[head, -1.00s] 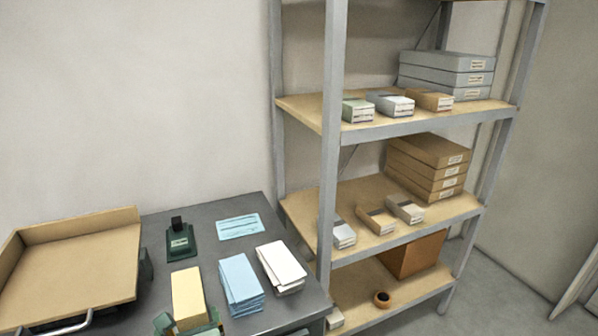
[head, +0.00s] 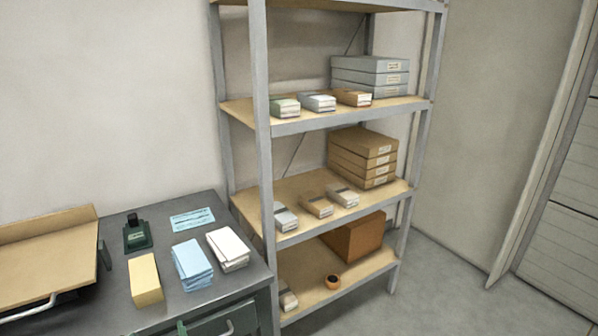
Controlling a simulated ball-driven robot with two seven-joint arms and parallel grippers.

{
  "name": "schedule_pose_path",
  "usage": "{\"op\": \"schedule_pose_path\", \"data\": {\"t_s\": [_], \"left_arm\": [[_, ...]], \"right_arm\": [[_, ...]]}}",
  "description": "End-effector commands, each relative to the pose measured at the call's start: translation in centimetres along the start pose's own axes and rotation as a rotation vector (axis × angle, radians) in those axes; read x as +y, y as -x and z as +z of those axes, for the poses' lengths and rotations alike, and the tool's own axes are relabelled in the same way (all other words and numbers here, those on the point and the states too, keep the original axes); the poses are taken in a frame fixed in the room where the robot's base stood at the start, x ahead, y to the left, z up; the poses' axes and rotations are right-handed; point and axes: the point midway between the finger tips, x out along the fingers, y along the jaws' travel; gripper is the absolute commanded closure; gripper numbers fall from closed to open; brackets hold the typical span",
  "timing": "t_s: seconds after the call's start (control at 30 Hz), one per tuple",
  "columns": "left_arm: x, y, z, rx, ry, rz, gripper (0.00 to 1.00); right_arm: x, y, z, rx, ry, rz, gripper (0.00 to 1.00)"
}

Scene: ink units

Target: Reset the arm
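The task names no object, only my arm. Neither of my grippers can be made out in the head view. A small green piece (head: 182,328) shows at the bottom edge, in front of the desk's drawer; too little shows to tell what it is.
A wooden tray (head: 45,235) with a metal handle is at the left. A dark green stamp (head: 136,234) and a light blue sheet (head: 192,219) lie behind the stacks. A metal shelf rack (head: 262,160) with boxes stands right of the desk. Floor (head: 440,290) is clear at right.

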Motion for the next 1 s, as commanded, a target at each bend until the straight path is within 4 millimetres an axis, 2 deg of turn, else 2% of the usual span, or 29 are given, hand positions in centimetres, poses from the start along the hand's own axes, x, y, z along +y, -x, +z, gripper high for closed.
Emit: {"op": "schedule_pose_path", "data": {"t_s": [0.27,0.37,0.47,0.57,0.67,0.77,0.8,0.87,0.9,0.97,1.0], "left_arm": [[-0.6,-1.2,1.2,-0.222,-0.423,0.041,0.15],[-1.6,-1.7,0.6,-0.319,-0.685,0.057,0.15],[-3.2,-2.2,-1.9,-0.412,-1.021,0.053,0.15],[-5.3,-2.4,-6.4,-0.496,-1.399,0.006,0.15],[-6.9,-2.2,-12.5,-0.568,-1.767,-0.090,0.15],[-7.5,-1.0,-21.0,-0.641,-2.148,-0.261,0.15],[-7.3,-0.2,-24.6,-0.672,-2.289,-0.347,0.15],[-6.4,1.2,-29.9,-0.718,-2.479,-0.492,0.15],[-5.5,2.4,-33.3,-0.748,-2.589,-0.595,0.15],[-3.8,4.4,-38.2,-0.797,-2.733,-0.764,0.15],[-2.4,6.0,-41.2,-0.832,-2.815,-0.884,0.15]], "right_arm": [[-0.8,-0.1,-1.0,0.014,-0.005,-0.009,0.74],[-0.7,-0.1,-0.8,0.011,-0.004,-0.008,0.74],[-0.6,-0.1,-0.6,0.008,-0.003,-0.007,0.74],[-0.5,-0.1,-0.5,0.007,-0.003,-0.006,0.74],[-0.4,-0.1,-0.5,0.007,-0.002,-0.005,0.74],[-0.2,0.0,-0.4,0.005,-0.001,-0.003,0.74],[-0.2,0.0,-0.3,0.004,-0.001,-0.002,0.74],[-0.1,0.0,-0.3,0.004,0.000,-0.001,0.74],[-0.1,0.0,-0.3,0.004,0.000,-0.001,0.74],[-0.1,0.0,-0.2,0.003,0.000,-0.001,0.74],[-0.1,0.0,-0.2,0.003,0.000,-0.001,0.74]]}}
